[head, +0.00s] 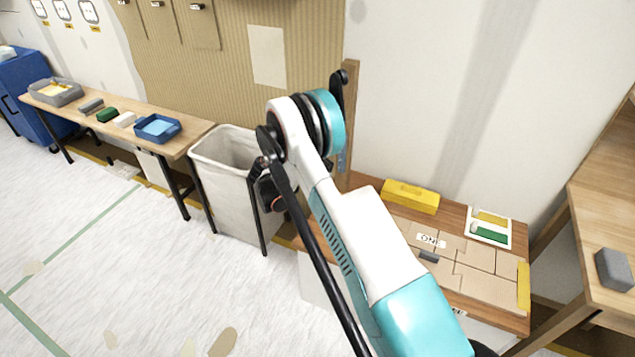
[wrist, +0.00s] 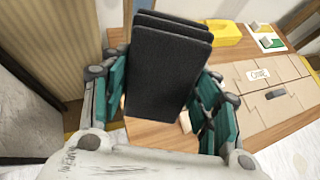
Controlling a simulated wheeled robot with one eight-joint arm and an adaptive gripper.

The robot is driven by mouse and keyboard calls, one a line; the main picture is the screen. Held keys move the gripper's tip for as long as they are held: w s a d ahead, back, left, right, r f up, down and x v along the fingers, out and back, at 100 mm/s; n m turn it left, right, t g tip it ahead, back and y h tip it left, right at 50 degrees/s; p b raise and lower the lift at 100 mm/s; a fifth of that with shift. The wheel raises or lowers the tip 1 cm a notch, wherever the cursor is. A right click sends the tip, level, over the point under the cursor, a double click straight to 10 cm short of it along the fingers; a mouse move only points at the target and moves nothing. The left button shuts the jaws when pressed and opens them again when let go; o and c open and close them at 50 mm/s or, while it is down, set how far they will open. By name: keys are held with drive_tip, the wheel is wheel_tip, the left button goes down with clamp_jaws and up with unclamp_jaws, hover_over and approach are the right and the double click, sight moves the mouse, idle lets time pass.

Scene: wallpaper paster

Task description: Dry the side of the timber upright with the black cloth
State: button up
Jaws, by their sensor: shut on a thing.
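The timber upright (head: 349,110) is a narrow brown post standing against the wall at the wooden table's back left corner in the head view. My arm hides part of it. A small bluish patch shows low on it. In the wrist view, a brown strip behind the cloth at upper left looks like the same post. The black cloth (wrist: 170,62) is a thick folded dark pad in the wrist view. My gripper (wrist: 165,108) is shut on it, with green finger pads at both sides. Whether the cloth touches the upright cannot be told.
A wooden table (head: 362,184) carries a yellow block (head: 410,196), tan panels and a colour card (head: 490,227). A pale fabric bin (head: 225,150) stands left of my arm. A bench (head: 185,131) with a blue tray (head: 158,128) is farther left.

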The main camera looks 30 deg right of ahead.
drive_tip(key=w+d+f+n+t+h+b, duration=0.1)
drive_tip(key=w+d+f+n+t+b, duration=0.1)
drive_tip(key=w+f+n+t, duration=0.2)
wheel_tip(320, 180, down, 2)
drive_tip(key=t, duration=0.3)
drive_tip(key=shift+w+n, duration=0.15)
drive_tip(key=shift+n, duration=0.25)
drive_tip(key=shift+h, duration=0.3)
drive_tip(key=r+x, duration=0.1)
drive_tip(key=x, duration=0.5)
drive_tip(key=shift+w+d, duration=0.15)
drive_tip(key=shift+d, duration=0.15)
drive_tip(key=shift+x, duration=1.25)
idle(1.7)
drive_tip(key=shift+r, duration=0.15)
idle(0.5)
drive_tip(key=s+d, duration=0.3)
drive_tip(key=s, duration=0.2)
drive_tip(key=shift+d, duration=0.4)
